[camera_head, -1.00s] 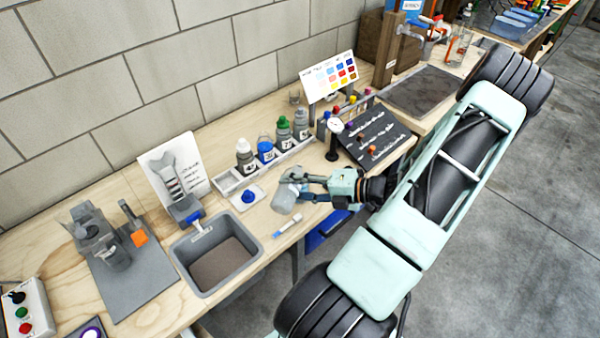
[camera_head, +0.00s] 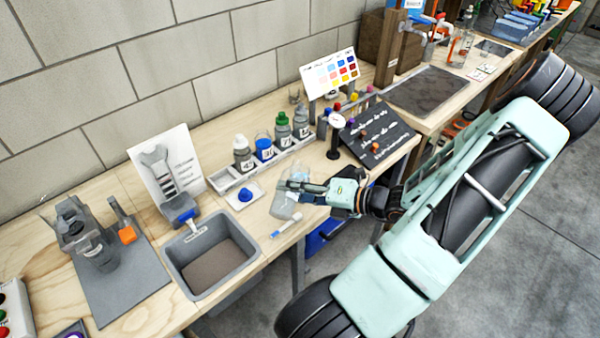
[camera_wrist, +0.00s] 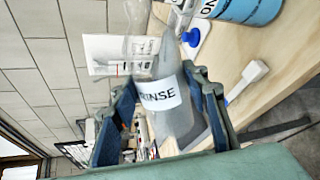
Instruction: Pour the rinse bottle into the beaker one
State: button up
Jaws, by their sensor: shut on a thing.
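The rinse bottle (camera_wrist: 172,105) is translucent grey with a white label reading "RINSE". My gripper (camera_wrist: 160,112) is shut on it, with a finger on each side. In the head view the bottle (camera_head: 284,208) is held near the bench's front edge, and my gripper (camera_head: 300,190) reaches it from the right. The bottle's exact tilt is hard to tell.
The grey rack (camera_head: 226,184) also holds several capped bottles. A white tile with a blue knob (camera_head: 245,195) lies in front of it. A grey basin (camera_head: 210,257) is to the left, and a small white-and-blue stick (camera_head: 286,225) lies near the front edge.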

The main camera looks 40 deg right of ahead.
jog(key=shift+w+n+b, duration=0.1)
jog(key=shift+n+b, duration=0.2)
jog(key=shift+n, duration=0.2)
jog(key=b, duration=0.1)
jog(key=f+n+t+h+b, duration=0.1)
jog(key=shift+w+d+f+b, duration=0.1)
jog(key=shift+d+f+b, duration=0.15)
jog(key=shift+f+b, duration=0.1)
jog(key=shift+w+d+r+n, duration=0.2)
jog(key=shift+r+n, duration=0.15)
jog(key=shift+n, duration=0.35)
jog(key=f+n+t+b, duration=0.1)
jog(key=b, duration=0.2)
jog(key=shift+d+f, duration=0.2)
jog(key=shift+s+a+r+n+t+h+b, duration=0.1)
jog(key=shift+a+n+t+h+b, duration=0.25)
jog(key=shift+n+b, duration=0.55)
jog(key=n+b, duration=0.1)
jog(key=b, duration=0.1)
jog(key=n+t+b, duration=0.1)
jog(key=n+b, duration=0.1)
jog(key=n+t+b, duration=0.1)
jog(key=n+b, duration=0.1)
jog(key=shift+s+a+f, duration=0.25)
jog(key=shift+a+f, duration=0.05)
notch_tip(320, 180, up, 5)
jog(key=p, duration=0.5)
jog(key=shift+r, duration=0.2)
jog(key=shift+f, duration=0.1)
